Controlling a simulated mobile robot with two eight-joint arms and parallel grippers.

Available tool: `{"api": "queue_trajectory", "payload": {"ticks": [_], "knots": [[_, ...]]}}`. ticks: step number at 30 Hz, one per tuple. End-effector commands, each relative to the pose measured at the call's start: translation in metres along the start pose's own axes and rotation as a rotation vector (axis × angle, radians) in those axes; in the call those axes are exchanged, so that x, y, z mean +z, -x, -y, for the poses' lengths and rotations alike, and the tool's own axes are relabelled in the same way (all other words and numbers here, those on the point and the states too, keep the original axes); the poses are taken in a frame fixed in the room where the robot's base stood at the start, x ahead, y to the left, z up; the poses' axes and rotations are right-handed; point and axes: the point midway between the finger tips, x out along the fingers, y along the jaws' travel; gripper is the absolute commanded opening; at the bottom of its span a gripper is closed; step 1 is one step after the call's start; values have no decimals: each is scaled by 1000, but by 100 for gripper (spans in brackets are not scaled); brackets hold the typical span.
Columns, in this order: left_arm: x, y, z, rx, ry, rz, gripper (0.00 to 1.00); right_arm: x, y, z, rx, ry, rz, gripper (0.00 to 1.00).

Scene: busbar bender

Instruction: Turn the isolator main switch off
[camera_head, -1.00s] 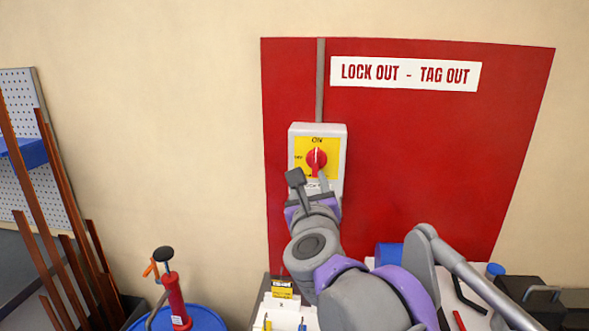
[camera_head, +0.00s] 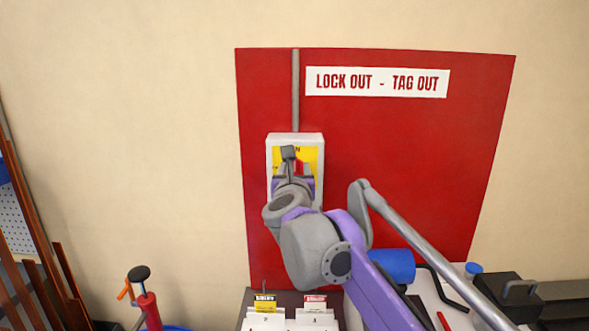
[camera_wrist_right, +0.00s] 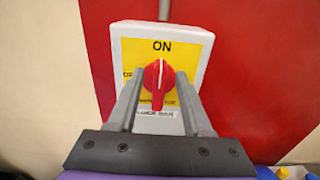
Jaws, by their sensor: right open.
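The isolator switch is a pale grey box (camera_head: 294,138) with a yellow plate on the red wall panel. It also shows in the right wrist view (camera_wrist_right: 201,45). Its red rotary knob (camera_wrist_right: 157,90) has a white mark pointing up at the word ON. My right gripper (camera_head: 298,160) is in front of the switch and hides most of the plate and knob in the head view. In the right wrist view its open fingers (camera_wrist_right: 161,78) appear on either side of the knob. I cannot tell whether they touch it. My left gripper is not in view.
A white LOCK OUT - TAG OUT sign (camera_head: 376,82) is on the red panel (camera_head: 420,150). Below are white labelled holders (camera_head: 267,318), a blue cylinder (camera_head: 394,265) and a black box (camera_head: 508,292). Copper-coloured bars (camera_head: 30,240) lean at the left.

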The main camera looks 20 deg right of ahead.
Motion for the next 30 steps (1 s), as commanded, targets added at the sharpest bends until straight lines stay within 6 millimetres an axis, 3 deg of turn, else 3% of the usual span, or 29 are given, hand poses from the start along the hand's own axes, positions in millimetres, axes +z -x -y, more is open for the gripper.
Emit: {"api": "queue_trajectory", "payload": {"ticks": [10, 18, 30], "knots": [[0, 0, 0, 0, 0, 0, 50, 0, -5, 0, 0, 0, 0, 50], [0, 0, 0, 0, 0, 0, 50, 0, -4, 0, 0, 0, 0, 1], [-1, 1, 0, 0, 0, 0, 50, 0, -4, 0, 0, 11, 0, 0]]}}
